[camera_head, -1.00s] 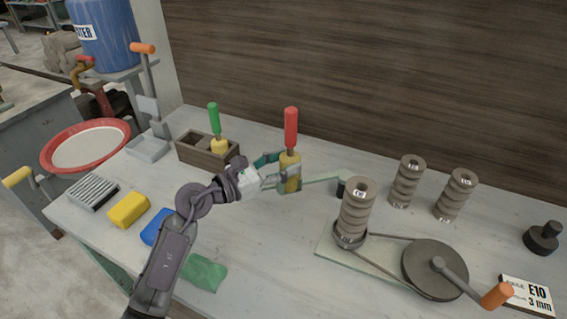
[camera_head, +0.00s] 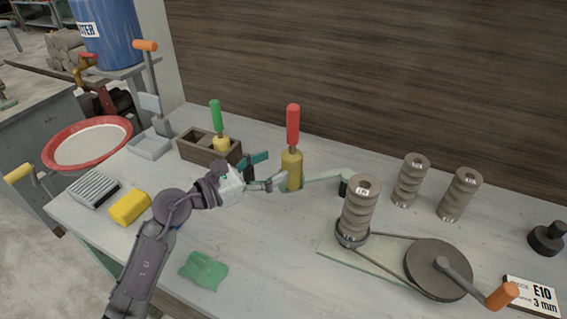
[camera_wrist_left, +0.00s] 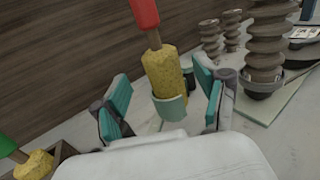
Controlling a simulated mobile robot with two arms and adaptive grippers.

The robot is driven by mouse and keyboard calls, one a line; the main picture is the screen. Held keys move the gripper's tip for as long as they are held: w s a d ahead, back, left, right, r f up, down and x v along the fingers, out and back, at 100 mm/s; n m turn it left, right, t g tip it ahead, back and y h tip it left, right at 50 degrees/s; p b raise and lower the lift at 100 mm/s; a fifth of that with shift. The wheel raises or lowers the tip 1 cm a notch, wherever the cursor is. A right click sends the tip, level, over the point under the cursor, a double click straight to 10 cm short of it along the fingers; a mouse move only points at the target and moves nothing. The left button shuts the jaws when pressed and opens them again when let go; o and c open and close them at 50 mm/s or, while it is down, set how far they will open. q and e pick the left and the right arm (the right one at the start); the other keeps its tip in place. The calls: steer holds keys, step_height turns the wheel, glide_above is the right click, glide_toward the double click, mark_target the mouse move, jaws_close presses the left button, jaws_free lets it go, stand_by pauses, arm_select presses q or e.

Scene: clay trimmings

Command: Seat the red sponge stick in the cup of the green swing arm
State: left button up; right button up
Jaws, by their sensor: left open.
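The red sponge stick (camera_head: 292,125) has a red handle and a yellow sponge end. It stands nearly upright with its sponge low in the green cup of the swing arm (camera_head: 325,178). In the left wrist view the sponge (camera_wrist_left: 163,75) sits inside the pale green cup (camera_wrist_left: 171,106), whose wall wraps its lower end. My left gripper (camera_head: 270,171) is open, just left of the stick, its teal fingers apart and not closed on it. In the left wrist view the gripper (camera_wrist_left: 165,100) shows its fingers on either side of the stick. My right gripper is not in view.
A wooden box (camera_head: 205,147) holds a green-handled sponge stick (camera_head: 217,122). Several ribbed clay pieces (camera_head: 361,207) and a crank wheel (camera_head: 437,268) stand at right. A yellow block (camera_head: 130,206) and green cloth (camera_head: 202,270) lie in front. Bare table surrounds the cloth.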

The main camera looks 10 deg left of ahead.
arm_select(q)
steer(key=b+v, duration=0.1)
steer(key=v, duration=0.7)
steer(key=shift+b, duration=0.35)
steer(key=shift+w+r, duration=0.1)
